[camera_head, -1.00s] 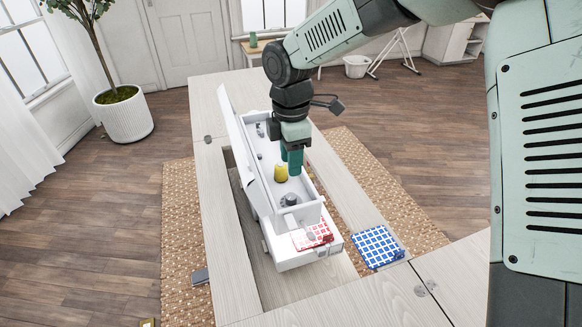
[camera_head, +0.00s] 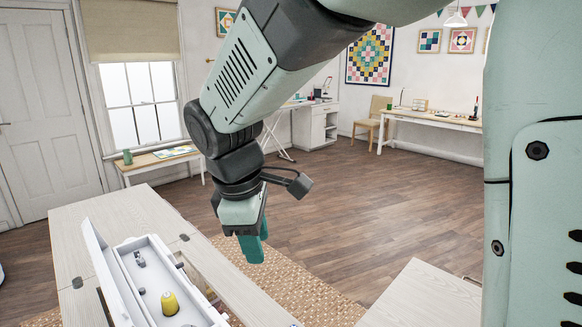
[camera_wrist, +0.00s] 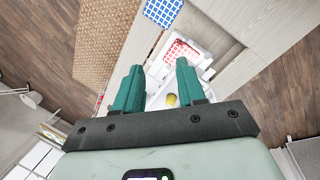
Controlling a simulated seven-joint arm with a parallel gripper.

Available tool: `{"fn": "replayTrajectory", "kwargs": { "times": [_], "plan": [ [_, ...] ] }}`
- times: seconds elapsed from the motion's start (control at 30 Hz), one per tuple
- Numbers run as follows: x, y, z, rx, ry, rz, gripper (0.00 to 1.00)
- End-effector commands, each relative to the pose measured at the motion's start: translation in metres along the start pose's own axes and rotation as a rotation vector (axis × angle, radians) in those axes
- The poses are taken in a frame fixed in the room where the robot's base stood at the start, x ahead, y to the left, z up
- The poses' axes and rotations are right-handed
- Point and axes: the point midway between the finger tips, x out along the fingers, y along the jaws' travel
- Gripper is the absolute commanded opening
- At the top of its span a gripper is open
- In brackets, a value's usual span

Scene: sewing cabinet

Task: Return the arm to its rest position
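My gripper (camera_head: 252,248) hangs from the arm in the head view, raised above and to the right of the white sewing machine. In the wrist view my gripper (camera_wrist: 157,82) shows its two green fingers apart with nothing between them. The machine's white open case (camera_head: 134,243) sits in the wooden cabinet (camera_head: 110,212) at the lower left, its long lid tilted up. A yellow spool (camera_head: 169,303) stands inside it. The spool also shows in the wrist view (camera_wrist: 171,100), below and beyond the fingers.
The wrist view shows a red checked cloth (camera_wrist: 181,52) by the machine and a blue checked cloth (camera_wrist: 163,11) on the cabinet. In the head view, a window bench (camera_head: 165,163) and a far table (camera_head: 430,121) stand well back. Open floor (camera_head: 335,215) lies right of my gripper.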

Motion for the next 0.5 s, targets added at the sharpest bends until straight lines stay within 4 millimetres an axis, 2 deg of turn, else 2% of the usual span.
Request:
{"fn": "replayTrajectory", "kwargs": {
  "times": [0.03, 0.2, 0.4, 0.5],
  "plan": [
    [-0.016, -0.005, 0.025, 0.121, -0.004, 0.030, 0.40],
    [-0.052, -0.033, 0.096, 0.556, 0.028, 0.094, 0.40],
    [-0.078, -0.083, 0.158, 1.054, 0.147, 0.137, 0.40],
    [-0.083, -0.105, 0.176, 1.248, 0.217, 0.139, 0.40]
  ]
}}
